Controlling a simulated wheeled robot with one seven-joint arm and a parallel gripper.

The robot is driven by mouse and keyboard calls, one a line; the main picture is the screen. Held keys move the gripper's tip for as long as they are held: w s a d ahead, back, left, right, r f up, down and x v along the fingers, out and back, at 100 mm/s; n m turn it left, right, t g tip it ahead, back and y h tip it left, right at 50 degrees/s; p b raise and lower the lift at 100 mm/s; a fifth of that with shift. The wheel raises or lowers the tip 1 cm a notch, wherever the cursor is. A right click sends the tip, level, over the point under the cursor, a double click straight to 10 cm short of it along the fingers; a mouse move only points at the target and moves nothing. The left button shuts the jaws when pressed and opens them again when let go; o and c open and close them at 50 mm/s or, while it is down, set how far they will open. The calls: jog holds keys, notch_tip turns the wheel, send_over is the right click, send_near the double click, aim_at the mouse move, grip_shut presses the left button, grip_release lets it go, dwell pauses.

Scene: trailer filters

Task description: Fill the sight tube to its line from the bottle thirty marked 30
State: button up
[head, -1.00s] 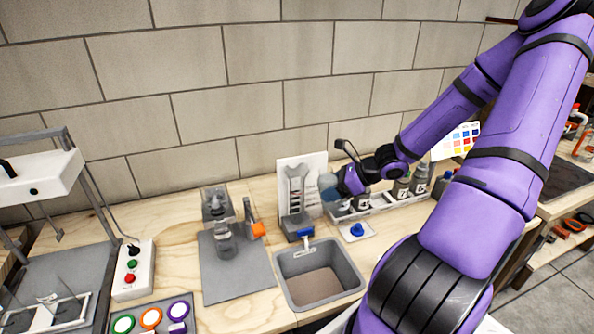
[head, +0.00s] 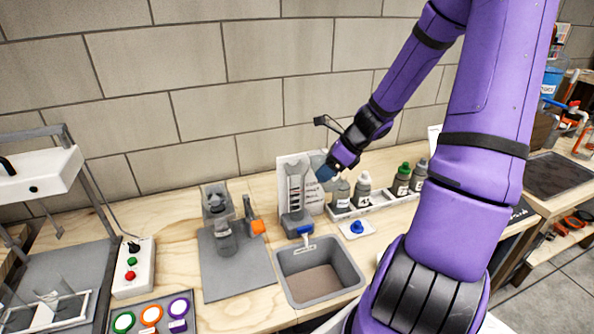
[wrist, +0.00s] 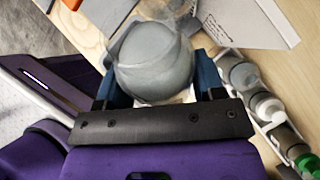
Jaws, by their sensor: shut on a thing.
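The sight tube (head: 296,185) is a clear, wide-topped tube against a white marked board (head: 315,190), on a grey base. My gripper (head: 326,171) is shut on a greyish translucent bottle (wrist: 152,62), round between the blue fingers in the wrist view. In the head view, the bottle (head: 317,161) is beside the upper right of the tube, over the board, and looks tilted. Its marking is not readable. I cannot tell whether liquid is flowing or how full the tube is.
A white rack (head: 375,207) right of the board holds several capped bottles. A blue cap (head: 357,227) lies on a small white pad. A grey basin (head: 318,275) is in front of the tube. A grey mat (head: 240,275) with clear vessels lies to the left.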

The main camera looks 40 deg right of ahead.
aim_at(322, 151)
jog(key=shift+w+a+r+g+p, duration=0.1)
jog(key=shift+w+r+g+p, duration=0.1)
jog(key=shift+r+p, duration=0.15)
jog(key=shift+w+a+r+g+p, duration=0.1)
jog(key=shift+r+g+p, duration=0.1)
jog(key=shift+r+p, duration=0.1)
jog(key=shift+f+g+h+p, duration=0.3)
jog(key=shift+g+h+p, duration=0.35)
jog(key=shift+p, duration=0.25)
dwell(0.5)
jog(key=shift+s+r+g+h+p, duration=0.1)
jog(key=shift+r+g+h+p, duration=0.3)
jog(key=shift+g+p, duration=0.45)
dwell(0.5)
jog(key=shift+s+d+f+g+h+p, duration=0.1)
jog(key=shift+f+g+h+p, duration=0.1)
jog(key=shift+g+h+p, duration=0.4)
dwell(0.8)
jog(key=shift+r+m+g+h, duration=0.3)
jog(key=shift+r+g, duration=0.2)
jog(key=shift+g, duration=0.3)
dwell(0.8)
jog(key=shift+w+a+r+g+h, duration=0.25)
jog(key=shift+w+r+g, duration=0.15)
jog(key=shift+g, duration=0.2)
dwell(1.0)
